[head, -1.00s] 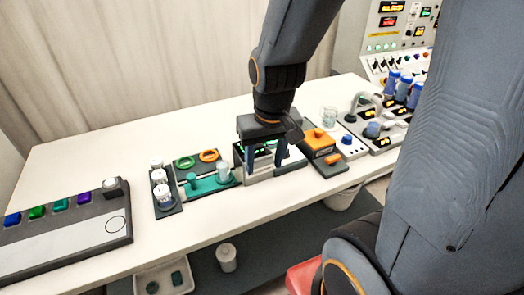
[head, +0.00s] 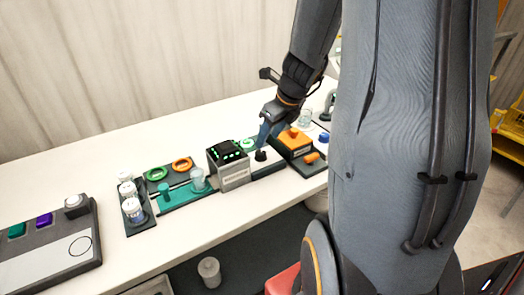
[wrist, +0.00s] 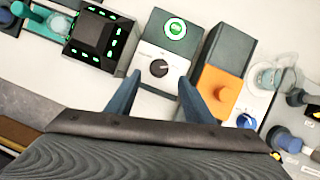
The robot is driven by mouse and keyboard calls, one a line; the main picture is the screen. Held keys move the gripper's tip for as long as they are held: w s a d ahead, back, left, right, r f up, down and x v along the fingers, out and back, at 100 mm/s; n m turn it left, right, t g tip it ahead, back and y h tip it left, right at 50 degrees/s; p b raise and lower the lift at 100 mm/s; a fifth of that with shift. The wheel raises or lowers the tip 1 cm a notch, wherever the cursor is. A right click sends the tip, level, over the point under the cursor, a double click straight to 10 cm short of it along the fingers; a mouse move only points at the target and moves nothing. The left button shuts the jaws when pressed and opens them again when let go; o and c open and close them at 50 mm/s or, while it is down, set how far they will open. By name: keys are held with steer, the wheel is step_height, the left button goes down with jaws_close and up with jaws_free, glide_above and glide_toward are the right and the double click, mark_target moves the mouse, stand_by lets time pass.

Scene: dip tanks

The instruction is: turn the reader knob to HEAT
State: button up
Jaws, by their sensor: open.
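The reader is a white and dark box (wrist: 148,52) with a round green-lit dial (wrist: 176,29) and a black knob (wrist: 158,68) bearing a white pointer mark. In the head view, the knob (head: 261,156) sits at the front of the box, right of the black unit with green lights. My gripper (wrist: 160,82) is open and empty. In the wrist view its two blue fingers stand either side of the knob's line, just short of it, and no contact is visible. The gripper (head: 268,134) is also above the reader in the head view. No HEAT lettering is readable.
A grey box with a black, green-lit top (head: 233,168) stands close left of the reader. An orange and dark unit (head: 294,142) is close on its right. A green tray (head: 180,198) with a glass lies further left. The front strip of table is clear.

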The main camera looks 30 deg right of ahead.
mark_target(261, 152)
steer(key=b+x, duration=0.1)
steer(key=x, duration=0.6)
steer(key=shift+f+b, duration=0.2)
steer(key=shift+b, duration=0.1)
steer(key=c, duration=1.1)
steer(key=shift+o, duration=0.2)
steer(key=n+y+p, duration=0.1)
steer(key=n, duration=0.1)
steer(key=n+g+p, duration=0.1)
steer(key=n, duration=0.2)
steer(key=shift+w+d+r+n+y, duration=0.1)
steer(key=shift+d+n+y, duration=0.05)
steer(key=shift+n+y, duration=0.2)
steer(key=n+g, duration=0.1)
steer(key=n, duration=0.2)
steer(key=n+g+y+p, duration=0.1)
steer(key=n, duration=0.2)
steer(key=shift+w+d+p, duration=0.1)
steer(key=shift+w+p, duration=0.05)
steer(key=shift+p, duration=0.15)
